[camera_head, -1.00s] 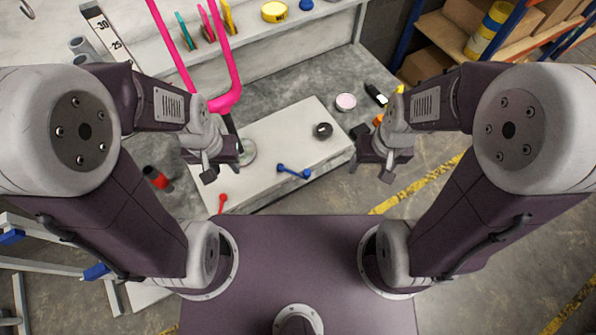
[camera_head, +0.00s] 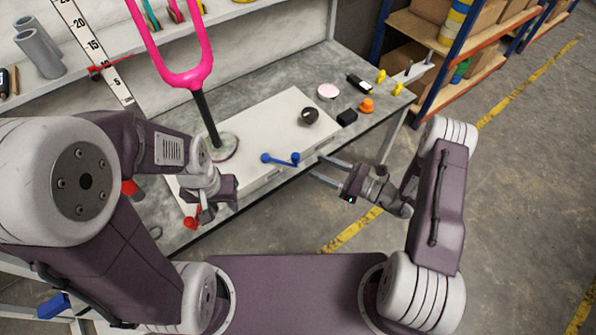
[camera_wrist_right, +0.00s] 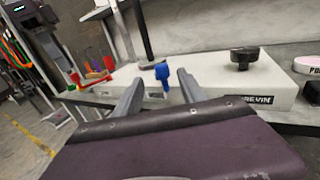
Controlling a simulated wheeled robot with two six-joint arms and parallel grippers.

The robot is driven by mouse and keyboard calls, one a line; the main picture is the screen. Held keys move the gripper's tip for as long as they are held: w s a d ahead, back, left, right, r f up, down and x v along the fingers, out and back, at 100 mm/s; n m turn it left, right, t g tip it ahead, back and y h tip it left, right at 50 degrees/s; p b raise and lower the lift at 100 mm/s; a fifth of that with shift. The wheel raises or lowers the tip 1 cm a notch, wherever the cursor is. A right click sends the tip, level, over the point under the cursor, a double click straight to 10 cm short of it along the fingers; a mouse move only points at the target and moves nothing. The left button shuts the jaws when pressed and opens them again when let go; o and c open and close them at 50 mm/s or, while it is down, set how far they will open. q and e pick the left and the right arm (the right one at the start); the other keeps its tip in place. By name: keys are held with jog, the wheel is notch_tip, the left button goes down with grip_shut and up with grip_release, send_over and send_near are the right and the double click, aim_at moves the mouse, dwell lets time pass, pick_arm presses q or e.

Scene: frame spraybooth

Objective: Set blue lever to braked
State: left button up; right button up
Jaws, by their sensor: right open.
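The blue lever (camera_head: 281,159) is on the front edge of the white box (camera_head: 262,128), its bar lying roughly left to right in the head view. In the right wrist view the blue lever (camera_wrist_right: 163,80) shows between the fingers, beyond their tips. My right gripper (camera_head: 317,170) is open and empty, with both fingers pointing left toward the box, just right of the lever and apart from it. My left gripper (camera_head: 213,205) hangs over the left front of the box near a red lever (camera_head: 192,219); its fingers are too unclear to judge.
A pink frame (camera_head: 185,75) stands on a dark post on the box. A black knob (camera_head: 309,116) is on the box's right part. A pink-lidded tin (camera_head: 328,91), a black block (camera_head: 347,117) and an orange knob (camera_head: 366,105) lie on the bench. Shelving (camera_head: 462,75) stands at right.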

aim_at(296, 155)
jog(key=b+x, duration=0.1)
jog(key=x, duration=0.8)
jog(key=shift+w, duration=0.1)
grip_shut()
jog(key=shift+d+f, duration=0.1)
dwell(1.2)
